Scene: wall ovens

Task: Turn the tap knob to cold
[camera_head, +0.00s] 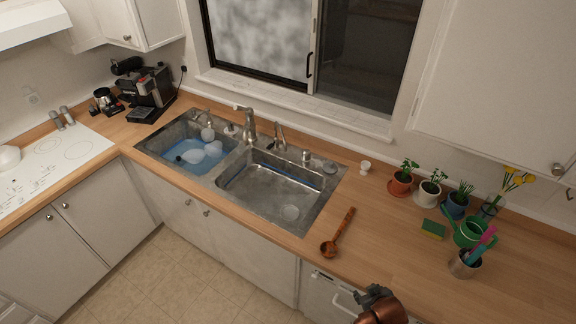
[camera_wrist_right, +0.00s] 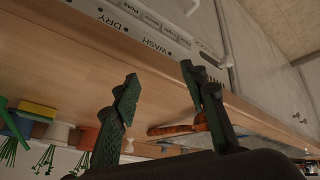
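The metal tap (camera_head: 249,124) stands at the back of the double sink (camera_head: 226,178), between its two basins. A shorter metal fitting (camera_head: 280,138) with a lever-like top stands to its right; I cannot tell whether this is the tap knob or which way it is set. My right gripper (camera_head: 376,294) is low at the front edge of the counter, well to the right of and in front of the tap. In the right wrist view its two dark fingers (camera_wrist_right: 165,100) are spread apart with nothing between them. My left gripper is not in view.
A wooden ladle (camera_head: 338,233) lies on the counter right of the sink. Potted plants (camera_head: 401,181), a yellow-green sponge (camera_head: 432,229), a green watering can (camera_head: 469,233) and a pen cup (camera_head: 464,265) stand further right. The left basin holds water and dishes. A dishwasher (camera_head: 325,293) is below.

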